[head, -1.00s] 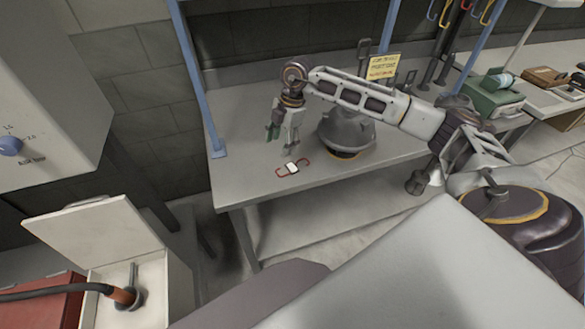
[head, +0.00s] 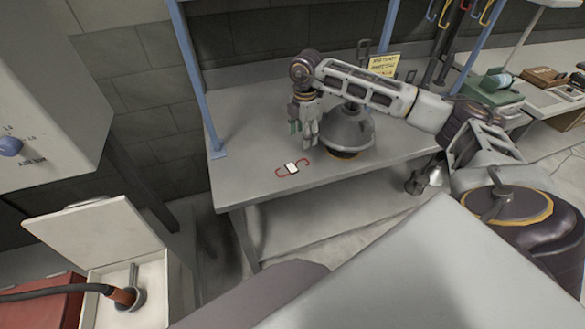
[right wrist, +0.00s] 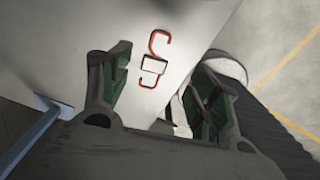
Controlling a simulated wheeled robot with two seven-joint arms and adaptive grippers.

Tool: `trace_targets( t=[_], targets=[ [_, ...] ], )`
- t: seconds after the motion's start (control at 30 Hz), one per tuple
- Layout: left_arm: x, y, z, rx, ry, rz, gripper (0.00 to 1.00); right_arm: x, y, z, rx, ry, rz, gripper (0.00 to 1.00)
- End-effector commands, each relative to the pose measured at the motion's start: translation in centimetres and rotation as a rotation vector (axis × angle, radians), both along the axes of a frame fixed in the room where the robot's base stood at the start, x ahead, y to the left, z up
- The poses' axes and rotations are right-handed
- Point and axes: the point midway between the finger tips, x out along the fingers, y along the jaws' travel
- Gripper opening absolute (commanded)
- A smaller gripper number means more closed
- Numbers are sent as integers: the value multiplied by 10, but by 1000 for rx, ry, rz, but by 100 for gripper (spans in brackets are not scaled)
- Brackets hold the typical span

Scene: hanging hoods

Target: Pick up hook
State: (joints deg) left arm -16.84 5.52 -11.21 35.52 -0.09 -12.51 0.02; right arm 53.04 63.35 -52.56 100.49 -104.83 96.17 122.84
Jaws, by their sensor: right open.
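The hook (head: 292,169) is a red S shape with a white block at its middle. It lies flat on the grey table (head: 240,178) near the front edge. It also shows in the right wrist view (right wrist: 154,62), ahead of the fingers and between their lines. My right gripper (head: 304,140) is open and empty, above the table behind the hook and a little to its right. Its green-padded fingers stand well apart in the right wrist view (right wrist: 160,95). My left gripper is not in view.
A grey dome-shaped hood (head: 348,132) stands on the table just right of my right gripper. A blue post (head: 196,85) rises at the table's left end. A yellow sign (head: 384,64) stands behind. The tabletop left of the hook is clear.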

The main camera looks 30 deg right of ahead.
Motion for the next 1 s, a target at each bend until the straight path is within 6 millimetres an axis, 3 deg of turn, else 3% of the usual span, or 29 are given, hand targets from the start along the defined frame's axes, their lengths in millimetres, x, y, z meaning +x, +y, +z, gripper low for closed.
trace_targets(
  t=[0.5, 1.0],
  targets=[
    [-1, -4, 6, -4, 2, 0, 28, 0, 0, -63, 0, 1, 1, 62],
    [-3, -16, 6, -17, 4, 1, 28, 0, 0, -69, 0, 0, 1, 62]
  ],
)
